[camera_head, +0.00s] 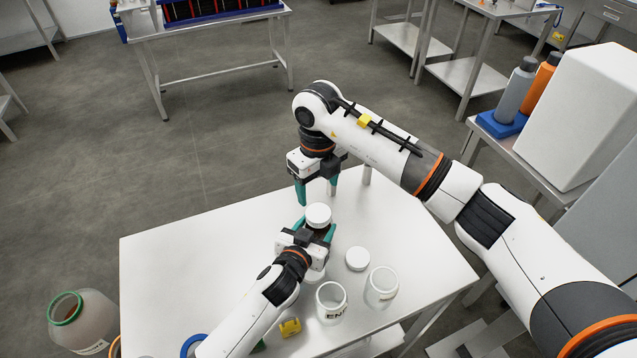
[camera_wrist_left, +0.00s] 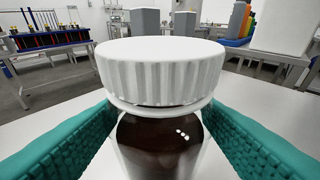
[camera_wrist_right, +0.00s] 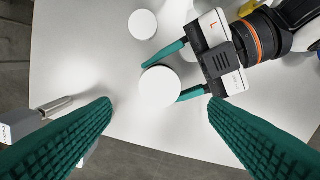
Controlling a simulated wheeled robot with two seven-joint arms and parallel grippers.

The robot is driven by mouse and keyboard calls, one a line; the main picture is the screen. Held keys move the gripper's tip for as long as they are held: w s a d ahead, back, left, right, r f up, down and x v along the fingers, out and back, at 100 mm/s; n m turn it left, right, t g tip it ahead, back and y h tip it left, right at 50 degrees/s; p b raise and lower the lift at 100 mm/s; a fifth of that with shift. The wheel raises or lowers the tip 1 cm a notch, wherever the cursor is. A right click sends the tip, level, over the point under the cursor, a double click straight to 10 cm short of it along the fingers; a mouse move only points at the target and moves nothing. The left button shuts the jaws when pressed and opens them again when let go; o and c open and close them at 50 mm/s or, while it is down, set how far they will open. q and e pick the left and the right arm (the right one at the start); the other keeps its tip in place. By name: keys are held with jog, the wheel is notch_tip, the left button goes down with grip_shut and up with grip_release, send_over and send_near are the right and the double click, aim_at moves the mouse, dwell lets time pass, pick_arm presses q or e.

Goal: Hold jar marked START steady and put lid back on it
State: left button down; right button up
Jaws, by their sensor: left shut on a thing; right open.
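A jar with dark brown contents (camera_wrist_left: 160,148) stands upright at the far part of the white table, its START mark not visible. A white ribbed lid (camera_wrist_left: 160,72) sits on its mouth; it also shows in the head view (camera_head: 318,215). A thin dark gap shows under the lid's edge, so I cannot tell whether it is screwed tight. My left gripper (camera_head: 316,229) is shut around the jar, teal fingers on both sides below the lid. My right gripper (camera_head: 317,194) is open and empty, pointing down just beyond and above the lid; its fingers are apart in the right wrist view (camera_wrist_right: 159,104).
A loose white lid (camera_head: 358,259) lies on the table (camera_head: 190,260) to the right. A jar marked END (camera_head: 331,302) and another clear jar (camera_head: 382,287) stand nearer. A small yellow object (camera_head: 290,327) lies by my left arm. The table's left part is clear.

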aim_at(318, 213)
jog(key=shift+n, duration=0.5)
jog(key=shift+f, duration=0.1)
jog(key=shift+f, duration=3.95)
jog(key=shift+c, duration=0.2)
jog(key=c, duration=1)
jog(key=m, duration=0.5)
jog(key=o, duration=1.2)
jog(key=shift+c, duration=0.2)
